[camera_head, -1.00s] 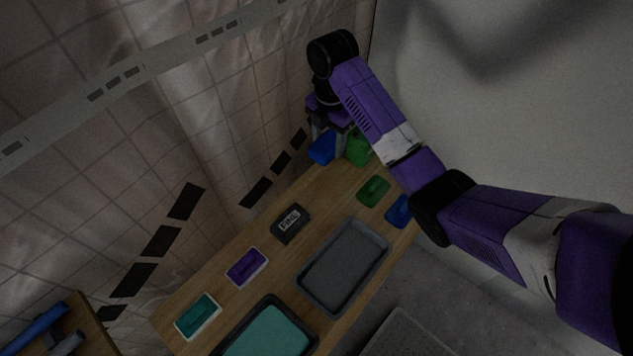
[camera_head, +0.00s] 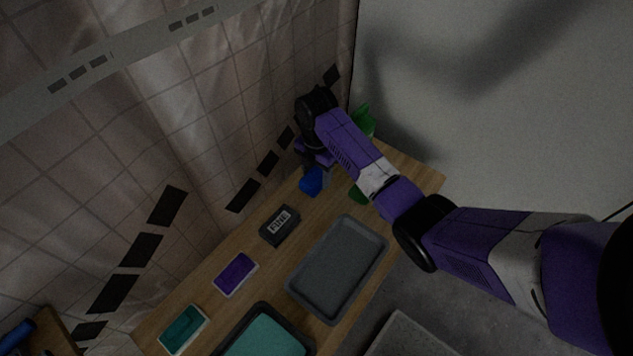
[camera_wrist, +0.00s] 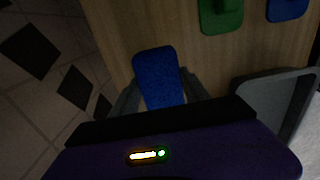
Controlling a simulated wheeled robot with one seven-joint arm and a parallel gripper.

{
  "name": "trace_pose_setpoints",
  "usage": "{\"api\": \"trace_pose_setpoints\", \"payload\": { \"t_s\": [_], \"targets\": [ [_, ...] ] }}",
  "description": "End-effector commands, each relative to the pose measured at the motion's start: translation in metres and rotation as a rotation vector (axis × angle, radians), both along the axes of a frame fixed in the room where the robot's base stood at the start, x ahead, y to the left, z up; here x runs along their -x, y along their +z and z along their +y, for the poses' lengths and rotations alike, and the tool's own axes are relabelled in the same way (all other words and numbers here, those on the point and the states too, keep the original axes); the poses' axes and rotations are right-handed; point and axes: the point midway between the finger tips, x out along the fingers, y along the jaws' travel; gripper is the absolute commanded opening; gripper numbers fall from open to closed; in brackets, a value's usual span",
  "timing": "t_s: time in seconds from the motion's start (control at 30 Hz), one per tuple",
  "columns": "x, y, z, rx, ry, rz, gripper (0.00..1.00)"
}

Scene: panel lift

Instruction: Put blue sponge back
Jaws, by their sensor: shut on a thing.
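My gripper (camera_head: 318,176) is shut on a blue sponge (camera_head: 311,183) and holds it over the far part of the wooden table (camera_head: 412,176). In the wrist view the blue sponge (camera_wrist: 158,76) sticks out between the two fingers of my gripper (camera_wrist: 162,94). I cannot tell whether the sponge touches the table. Beyond it in the wrist view lie a green flat item (camera_wrist: 220,14) and, to its right, a blue flat item (camera_wrist: 288,9). In the head view my arm hides the blue one and part of the green one (camera_head: 357,194).
A green object (camera_head: 364,118) stands at the table's far end. A dark labelled block (camera_head: 279,226), a grey tray (camera_head: 337,266), a purple item in a white tray (camera_head: 236,273), a teal one (camera_head: 185,329) and a teal-filled tray (camera_head: 262,340) stand nearer.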

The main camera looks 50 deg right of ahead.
Motion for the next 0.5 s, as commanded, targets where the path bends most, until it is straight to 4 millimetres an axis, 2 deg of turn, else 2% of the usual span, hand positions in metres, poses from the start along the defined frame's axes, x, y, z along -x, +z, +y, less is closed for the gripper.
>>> {"api": "trace_pose_setpoints", "payload": {
  "t_s": [0.1,0.2,0.47,0.5],
  "targets": [
    [0.001,-0.02,0.001,-0.002,0.0,0.005,0.11],
    [0.001,-0.031,0.0,-0.001,0.0,0.004,0.11],
    [0.001,-0.036,0.0,0.0,0.001,0.001,0.11],
    [0.001,-0.036,0.0,0.0,0.0,0.001,0.55]
  ]
}}
